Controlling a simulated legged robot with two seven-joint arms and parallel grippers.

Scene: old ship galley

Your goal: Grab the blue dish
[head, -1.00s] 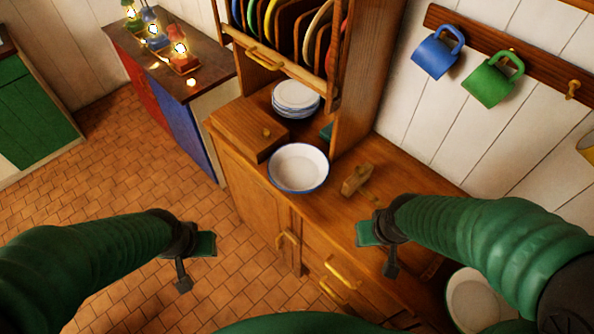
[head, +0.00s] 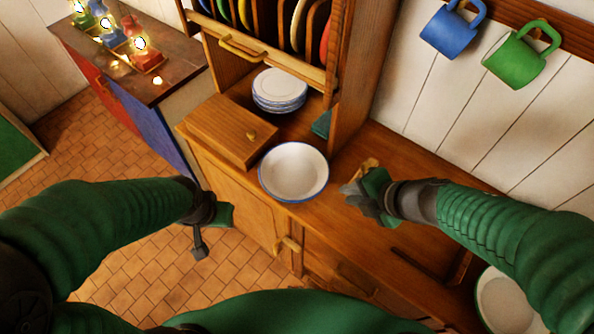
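A white bowl with a blue rim (head: 293,172) sits upright on the wooden counter. In the rack above, coloured plates stand on edge; a blue plate (head: 206,6) shows at the far left, partly cut off by the picture's top edge. I cannot tell which of these the task means. My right gripper (head: 362,193) is over the counter to the right of the bowl, apart from it, in front of a small wooden block (head: 368,164). Whether its fingers are open is unclear. My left gripper (head: 214,232) is open and empty, low on the left in front of the cabinet.
A wooden box (head: 222,130) stands left of the bowl, and a stack of white plates (head: 280,88) behind it. A blue mug (head: 452,30) and a green mug (head: 522,55) hang on the wall. Lit lamps (head: 140,52) stand on the left cabinet. A pale dish (head: 505,303) is at the lower right.

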